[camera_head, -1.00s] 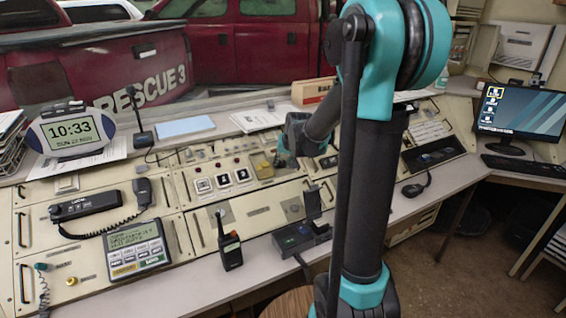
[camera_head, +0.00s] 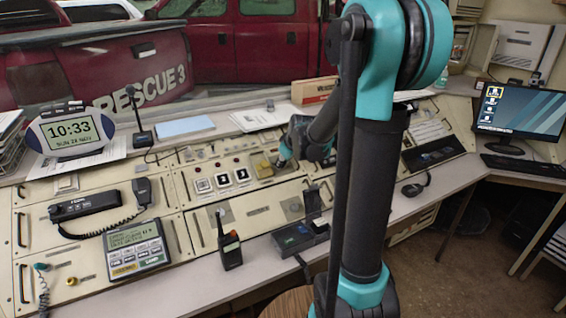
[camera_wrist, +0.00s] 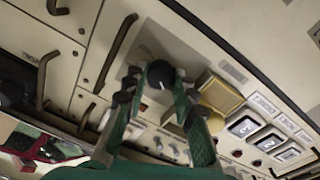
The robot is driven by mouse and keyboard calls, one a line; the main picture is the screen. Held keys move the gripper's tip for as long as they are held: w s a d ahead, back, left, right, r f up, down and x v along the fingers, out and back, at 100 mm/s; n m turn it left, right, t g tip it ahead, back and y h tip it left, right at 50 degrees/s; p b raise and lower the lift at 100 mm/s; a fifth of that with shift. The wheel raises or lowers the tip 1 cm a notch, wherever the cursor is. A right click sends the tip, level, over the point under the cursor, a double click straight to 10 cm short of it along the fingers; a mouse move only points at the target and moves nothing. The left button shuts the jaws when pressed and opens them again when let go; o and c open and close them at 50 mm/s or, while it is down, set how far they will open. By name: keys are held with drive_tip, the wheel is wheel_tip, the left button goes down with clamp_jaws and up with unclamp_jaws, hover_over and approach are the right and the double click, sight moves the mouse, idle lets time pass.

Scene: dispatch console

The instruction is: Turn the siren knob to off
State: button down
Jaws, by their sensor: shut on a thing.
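The siren knob (camera_wrist: 160,74), as I take it, is a dark round knob with a small light mark. In the wrist view it sits on the cream console panel between my gripper's fingertips (camera_wrist: 157,88). My gripper is shut on the knob, one green finger on each side. In the head view my gripper (camera_head: 281,160) reaches down to the middle of the console, and it hides the knob there. The exact angle of the knob's mark is hard to read.
A yellow box-like cover (camera_wrist: 220,94) is close beside the right finger. White numbered buttons (camera_head: 223,180) lie to its left in the head view. Handles (camera_wrist: 118,52) stand out from the panel nearby. A radio (camera_head: 230,250) and a charger (camera_head: 300,236) stand in front.

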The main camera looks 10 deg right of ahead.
drive_tip(key=shift+n, duration=0.5)
drive_tip(key=c, duration=1.2)
unclamp_jaws()
drive_tip(key=shift+r, duration=0.1)
drive_tip(key=v, duration=1.1)
drive_tip(key=shift+s+d+r, duration=0.15)
drive_tip(key=shift+s+r, duration=0.1)
drive_tip(key=shift+s, duration=0.05)
